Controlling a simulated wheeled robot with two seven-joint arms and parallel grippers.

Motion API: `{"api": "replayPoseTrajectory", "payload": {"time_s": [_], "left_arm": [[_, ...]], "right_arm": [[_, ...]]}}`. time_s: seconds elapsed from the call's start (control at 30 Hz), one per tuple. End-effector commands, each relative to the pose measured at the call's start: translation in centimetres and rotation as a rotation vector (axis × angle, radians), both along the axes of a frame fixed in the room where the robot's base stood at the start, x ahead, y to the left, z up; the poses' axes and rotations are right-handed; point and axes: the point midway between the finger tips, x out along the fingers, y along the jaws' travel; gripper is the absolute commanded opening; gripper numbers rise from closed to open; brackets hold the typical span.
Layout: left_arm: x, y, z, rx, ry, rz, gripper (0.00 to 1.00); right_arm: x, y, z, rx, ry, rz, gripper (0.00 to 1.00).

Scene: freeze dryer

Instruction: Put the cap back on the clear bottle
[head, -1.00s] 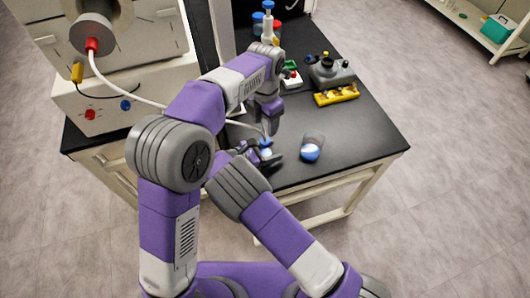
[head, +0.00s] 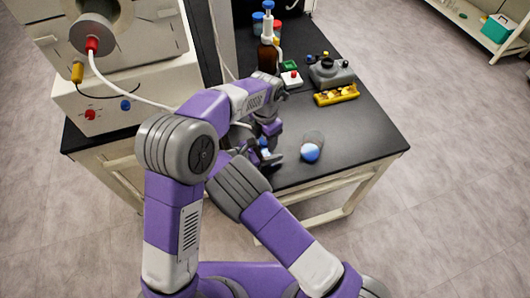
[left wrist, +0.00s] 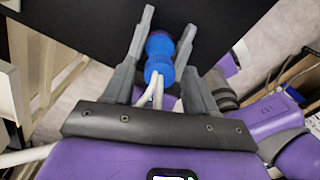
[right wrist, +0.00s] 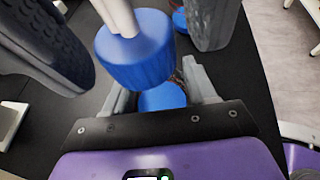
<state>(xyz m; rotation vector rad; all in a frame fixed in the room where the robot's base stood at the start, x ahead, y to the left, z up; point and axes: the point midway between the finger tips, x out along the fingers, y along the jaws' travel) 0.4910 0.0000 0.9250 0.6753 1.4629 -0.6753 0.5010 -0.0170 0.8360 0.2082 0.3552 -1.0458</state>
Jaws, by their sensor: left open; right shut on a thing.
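A blue cap (right wrist: 135,50) with white tubes on it shows in the right wrist view and also between my left fingers in the left wrist view (left wrist: 158,70). Below it is a blue part (right wrist: 163,97), probably of a clear bottle, between my right fingers. My right gripper (head: 268,158) is shut on it near the table's front edge. I cannot tell whether cap and bottle touch. My left gripper (head: 267,143) is open, its fingers on either side of the cap. Another clear-looking vessel, blue at its lower end (head: 310,152), stands apart to the right.
The freeze dryer (head: 140,85) stands at the left, with a white hose (head: 125,92) coming off it. A brown bottle (head: 268,57), a grey device (head: 331,73) and a yellow rack (head: 336,95) are farther back. The black table (head: 365,130) is clear at the right.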

Motion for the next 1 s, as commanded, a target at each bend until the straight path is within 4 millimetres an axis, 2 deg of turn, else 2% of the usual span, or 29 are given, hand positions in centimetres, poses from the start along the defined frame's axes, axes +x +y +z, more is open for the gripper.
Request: {"api": "replayPoseTrajectory", "payload": {"time_s": [0.27,0.63,0.77,0.83,1.0], "left_arm": [[0.00,0.01,-0.08,0.000,0.000,0.001,0.55],[0.00,0.01,-0.05,0.000,0.000,0.001,0.00],[0.00,0.01,-0.05,0.000,0.000,-0.032,0.00],[-0.01,0.02,-0.06,-0.001,0.001,-0.104,0.00],[0.00,0.05,-0.09,-0.001,0.001,-0.415,0.00]], "right_arm": [[0.01,0.00,0.02,0.000,0.000,0.000,0.00],[0.01,0.01,0.02,0.000,0.000,0.000,0.00],[0.01,0.00,0.02,0.000,0.000,0.000,0.00],[0.01,0.01,0.02,0.000,0.000,0.000,0.00],[0.01,0.01,0.02,0.000,0.000,0.000,0.00]]}}
